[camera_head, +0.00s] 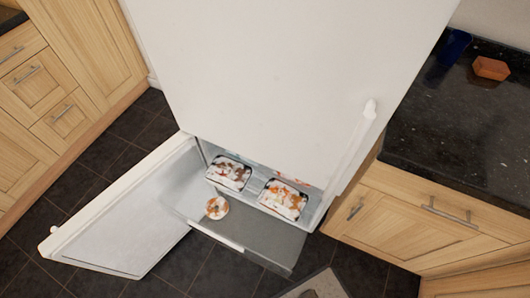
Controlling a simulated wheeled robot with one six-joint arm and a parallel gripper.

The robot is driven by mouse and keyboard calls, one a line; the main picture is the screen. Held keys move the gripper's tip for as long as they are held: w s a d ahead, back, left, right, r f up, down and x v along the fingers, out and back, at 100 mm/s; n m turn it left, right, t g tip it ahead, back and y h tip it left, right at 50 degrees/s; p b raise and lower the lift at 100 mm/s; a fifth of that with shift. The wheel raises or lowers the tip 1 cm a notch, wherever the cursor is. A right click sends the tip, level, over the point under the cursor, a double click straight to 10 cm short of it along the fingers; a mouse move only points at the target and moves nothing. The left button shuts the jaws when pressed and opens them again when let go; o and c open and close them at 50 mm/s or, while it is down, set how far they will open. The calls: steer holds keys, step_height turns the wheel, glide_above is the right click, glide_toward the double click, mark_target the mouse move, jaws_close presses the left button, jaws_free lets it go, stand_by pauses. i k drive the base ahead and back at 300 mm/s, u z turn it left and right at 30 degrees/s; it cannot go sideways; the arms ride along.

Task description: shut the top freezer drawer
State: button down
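The freezer drawer (243,248) is pulled out of the lower compartment of the white fridge-freezer. Its grey front edge stands forward of the cabinet. Two food trays (229,173) with white and orange-brown contents sit towards the back of the opening, and a small round item (217,207) lies forward and left of them. The freezer door (125,218) is swung wide open to the left, with a handle knob at its far end. Lower drawers are hidden from this high angle. My gripper is not in view.
The upper fridge door (270,70) is shut. A dark countertop (465,125) at the right holds an orange block (491,68) and a blue cup (455,46). Wooden cabinets stand at both sides. A pale grey shape at the bottom edge is unclear.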

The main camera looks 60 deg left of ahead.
mark_target(247, 253)
steer(key=z, duration=0.5)
steer(key=k, duration=0.2)
steer(key=u, duration=3.3)
steer(key=i, duration=0.4)
steer(key=u, duration=0.8)
